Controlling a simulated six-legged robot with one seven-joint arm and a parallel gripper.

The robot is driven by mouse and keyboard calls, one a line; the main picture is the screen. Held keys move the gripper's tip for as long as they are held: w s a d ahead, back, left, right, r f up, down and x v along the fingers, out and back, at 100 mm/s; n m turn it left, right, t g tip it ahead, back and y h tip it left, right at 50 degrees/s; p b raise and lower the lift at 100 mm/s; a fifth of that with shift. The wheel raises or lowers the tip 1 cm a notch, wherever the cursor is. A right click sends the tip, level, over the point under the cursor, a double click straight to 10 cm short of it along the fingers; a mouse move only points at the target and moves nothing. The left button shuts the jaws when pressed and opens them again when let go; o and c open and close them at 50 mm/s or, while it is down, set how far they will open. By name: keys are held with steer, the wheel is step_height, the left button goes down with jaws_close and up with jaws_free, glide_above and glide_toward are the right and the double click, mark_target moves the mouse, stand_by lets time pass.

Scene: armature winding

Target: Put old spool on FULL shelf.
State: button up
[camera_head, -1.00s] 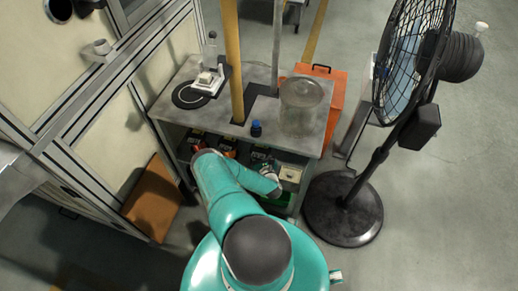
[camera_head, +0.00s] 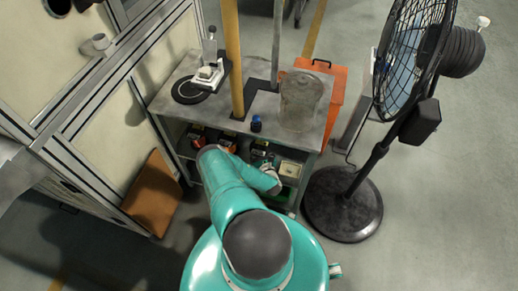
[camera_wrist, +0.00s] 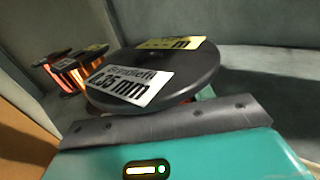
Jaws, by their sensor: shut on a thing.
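A dark round spool (camera_wrist: 185,72) with a white "0.35 mm" label fills the middle of the wrist view, tilted toward the camera. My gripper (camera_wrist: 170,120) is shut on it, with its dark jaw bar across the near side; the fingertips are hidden. A yellow label shows on the far part of the spool or just behind it. In the head view my gripper (camera_head: 268,180) is at the front of the grey cart's shelves (camera_head: 185,148), and the spool cannot be made out. I can read no FULL sign in either view.
Copper-wound spools (camera_wrist: 72,70) stand left of the held spool in the wrist view, close to it. A fan (camera_head: 345,200) stands to the right.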

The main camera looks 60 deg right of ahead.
steer(key=shift+f, duration=0.25)
steer(key=o, duration=1.6)
steer(key=shift+s+a+f, duration=0.1)
steer(key=shift+f, duration=0.05)
steer(key=v, duration=1.3)
steer(key=shift+s+a, duration=0.2)
steer(key=shift+a, duration=0.05)
steer(key=shift+m+g, duration=0.4)
